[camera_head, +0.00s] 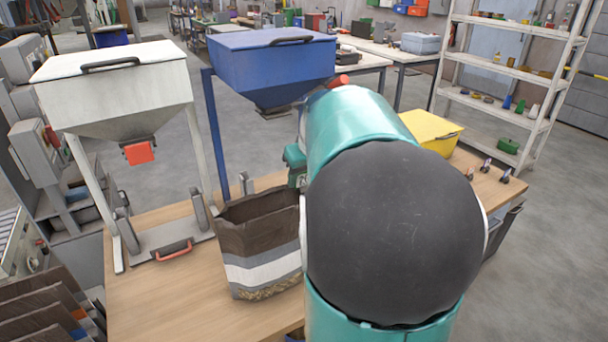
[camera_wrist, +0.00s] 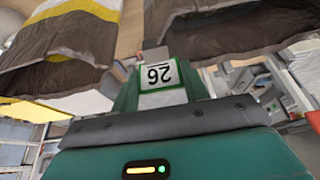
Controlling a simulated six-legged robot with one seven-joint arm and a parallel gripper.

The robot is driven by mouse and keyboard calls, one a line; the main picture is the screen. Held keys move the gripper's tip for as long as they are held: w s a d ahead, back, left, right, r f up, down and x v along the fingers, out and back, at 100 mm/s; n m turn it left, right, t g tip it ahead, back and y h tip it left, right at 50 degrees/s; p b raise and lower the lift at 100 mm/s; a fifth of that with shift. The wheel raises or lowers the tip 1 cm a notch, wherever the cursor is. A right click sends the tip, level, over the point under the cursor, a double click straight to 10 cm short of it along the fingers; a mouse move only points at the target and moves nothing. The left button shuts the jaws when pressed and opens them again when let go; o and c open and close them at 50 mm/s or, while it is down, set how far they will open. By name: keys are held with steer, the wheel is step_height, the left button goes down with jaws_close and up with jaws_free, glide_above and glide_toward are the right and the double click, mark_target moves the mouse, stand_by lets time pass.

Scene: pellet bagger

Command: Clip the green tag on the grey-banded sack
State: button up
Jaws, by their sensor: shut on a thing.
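The grey-banded sack (camera_head: 265,259) stands open-mouthed on the wooden bench, brown with white and grey bands. My arm covers its right side. In the wrist view my gripper (camera_wrist: 162,92) is shut on the green tag (camera_wrist: 157,75), a white plate with a green border and a number 26 shown upside down. The tag is held up between the fingers. A brown sack (camera_wrist: 232,32) with a pale band is at the upper right beyond the tag. I cannot tell whether the tag touches it.
A yellow-banded brown sack (camera_wrist: 55,78) is at left in the wrist view. A yellow bin (camera_head: 430,128) is at right. The bench front left of the sack is clear.

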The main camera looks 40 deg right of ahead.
steer(key=shift+s+a+f, duration=0.1)
steer(key=shift+f, duration=0.45)
steer(key=shift+c, duration=0.5)
steer(key=o, duration=1.3)
steer(key=shift+c, duration=0.2)
steer(key=v, duration=1.4)
steer(key=shift+r, duration=0.1)
steer(key=s+a+f+n, duration=0.1)
steer(key=a+f, duration=0.3)
steer(key=a, duration=0.6)
steer(key=s+a+f+n, duration=0.1)
steer(key=s+a+f, duration=0.3)
steer(key=a, duration=0.6)
steer(key=s+a+f+n+t+y, duration=0.1)
steer(key=s+a+f, duration=0.2)
steer(key=a, duration=0.7)
step_height(320, 180, down, 2)
steer(key=shift+f, duration=0.15)
